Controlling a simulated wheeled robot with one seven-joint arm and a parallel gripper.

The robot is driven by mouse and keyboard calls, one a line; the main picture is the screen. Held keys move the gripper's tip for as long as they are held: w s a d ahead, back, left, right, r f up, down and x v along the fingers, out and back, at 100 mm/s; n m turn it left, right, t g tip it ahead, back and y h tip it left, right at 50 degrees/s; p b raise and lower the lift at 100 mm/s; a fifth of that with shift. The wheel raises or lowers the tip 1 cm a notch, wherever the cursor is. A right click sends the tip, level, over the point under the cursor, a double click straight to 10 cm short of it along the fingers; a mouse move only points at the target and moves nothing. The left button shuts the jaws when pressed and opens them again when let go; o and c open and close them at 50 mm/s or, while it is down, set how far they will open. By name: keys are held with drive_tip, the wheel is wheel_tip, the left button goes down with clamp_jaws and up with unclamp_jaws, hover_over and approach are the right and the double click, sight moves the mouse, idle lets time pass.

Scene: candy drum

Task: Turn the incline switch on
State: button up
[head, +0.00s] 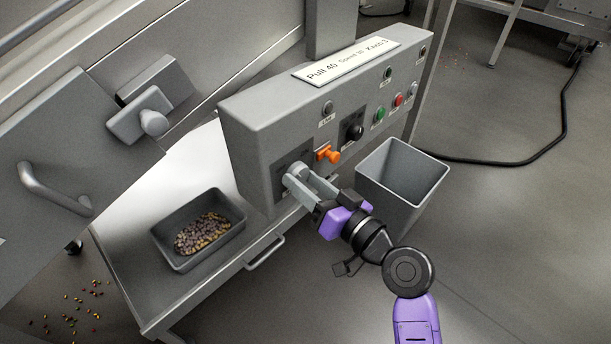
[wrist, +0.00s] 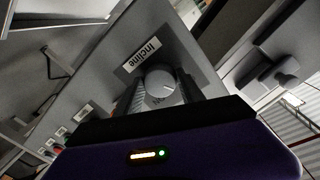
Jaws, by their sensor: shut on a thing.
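The incline switch is a round grey knob (wrist: 162,82) with a white pointer line. It sits on a dark plate under a white "Incline" label (wrist: 143,55) in the wrist view. "ON" lettering shows beside the knob, partly hidden by it. In the head view the knob (head: 297,172) is at the left end of the grey control box (head: 250,125). My gripper (head: 301,181) reaches in from the right. Its two grey fingers are on either side of the knob and shut on it. The exact contact points and the "Off" marking are hard to see.
An orange switch (head: 328,154), a black knob (head: 354,131), a green button (head: 380,114) and a red button (head: 399,100) sit right of the knob. A grey bin (head: 402,172) stands close beside my arm. A tray (head: 175,258) of candy lies at lower left.

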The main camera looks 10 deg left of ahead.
drive_tip(key=m+p, duration=0.3)
drive_tip(key=shift+r+m, duration=0.3)
drive_tip(key=m+p, duration=0.3)
drive_tip(key=m, duration=0.1)
drive_tip(key=shift+r+g+p, duration=0.1)
drive_tip(key=shift+g+p, duration=0.2)
drive_tip(key=shift+g, duration=0.1)
drive_tip(key=m+p, duration=0.3)
drive_tip(key=m, duration=0.1)
drive_tip(key=shift+g, duration=0.3)
drive_tip(key=shift+d+m+p, duration=0.1)
drive_tip(key=shift+m+p, duration=0.6)
drive_tip(key=shift+m, duration=0.4)
drive_tip(key=shift+y, duration=0.3)
drive_tip(key=o, duration=1.4)
drive_tip(key=shift+c, duration=0.2)
